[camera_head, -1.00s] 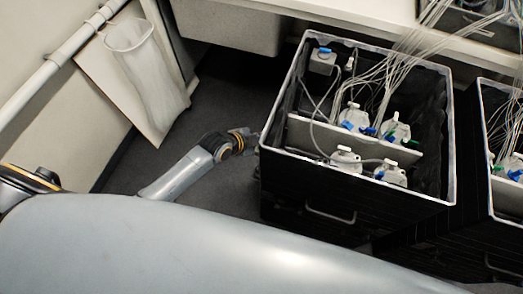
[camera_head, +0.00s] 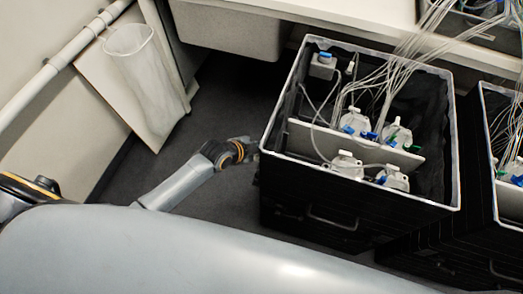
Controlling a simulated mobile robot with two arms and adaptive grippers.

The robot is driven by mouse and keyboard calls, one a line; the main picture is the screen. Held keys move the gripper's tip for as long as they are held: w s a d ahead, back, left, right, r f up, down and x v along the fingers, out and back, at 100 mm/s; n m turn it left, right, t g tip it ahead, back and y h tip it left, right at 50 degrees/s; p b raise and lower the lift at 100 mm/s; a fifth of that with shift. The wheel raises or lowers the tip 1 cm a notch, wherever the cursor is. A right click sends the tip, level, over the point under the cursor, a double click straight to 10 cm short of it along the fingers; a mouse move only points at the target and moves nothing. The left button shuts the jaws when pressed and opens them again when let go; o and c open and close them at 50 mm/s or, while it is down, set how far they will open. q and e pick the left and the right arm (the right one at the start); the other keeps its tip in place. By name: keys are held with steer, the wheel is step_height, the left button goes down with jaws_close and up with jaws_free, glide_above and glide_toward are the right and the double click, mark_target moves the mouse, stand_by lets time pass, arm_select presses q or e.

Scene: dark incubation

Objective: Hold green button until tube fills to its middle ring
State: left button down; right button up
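I cannot make out a green button or a tube with a middle ring. A black open-top crate (camera_head: 455,180) at the right holds white bottle-like vessels (camera_head: 347,165) with blue and green fittings, and thin clear tubing. A small grey box with a blue top (camera_head: 322,66) sits in its back left corner. My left gripper (camera_head: 252,150) is beside the crate's left wall, outside it and below the rim. It is small and dark, and its fingers are unclear. I cannot tell whether it touches the crate. My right gripper is not in view.
A second black crate (camera_head: 484,115) stands at the right edge. A pale bench (camera_head: 350,28) runs along the back. A bin with a clear liner (camera_head: 140,70) hangs at the upper left. Dark floor (camera_head: 225,95) is clear between the bin and the crate.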

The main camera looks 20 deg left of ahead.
arm_select(q)
steer(key=shift+f, duration=0.15)
stand_by(0.5)
steer(key=shift+f, duration=0.3)
steer(key=shift+f+b, duration=0.45)
steer(key=shift+f, duration=0.05)
stand_by(6.5)
